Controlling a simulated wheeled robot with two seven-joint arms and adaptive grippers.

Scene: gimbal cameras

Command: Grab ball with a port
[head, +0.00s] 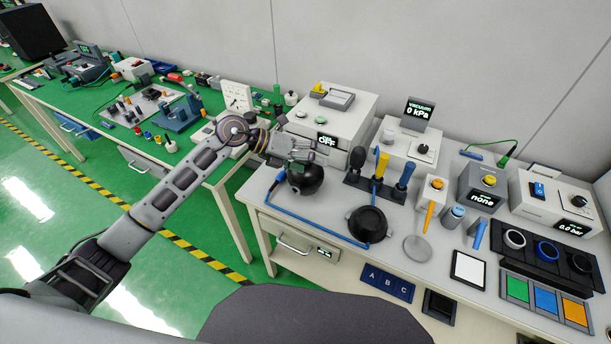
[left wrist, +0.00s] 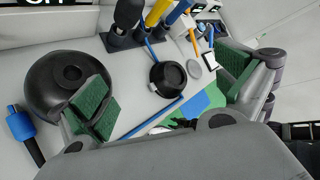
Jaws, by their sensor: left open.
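A black ball with a round port (head: 306,181) stands at the left front of the right-hand workbench. In the left wrist view the ball (left wrist: 62,80) fills the left side, its dark port hole facing up. My left gripper (head: 308,152) is open and sits just above and beside the ball. In the left wrist view the gripper (left wrist: 167,80) has green-padded fingers spread wide. Its left finger overlaps the ball's right edge; I cannot tell if they touch. Nothing is between the fingers. My right gripper is in neither view.
A blue hose runs from near the ball to a black round dish (head: 368,224). A rack of upright handles (head: 380,188) and a white box with an "OFF" display (head: 331,118) stand behind. A grey disc (head: 417,249) lies to the right. Bench front beside the ball is mostly clear.

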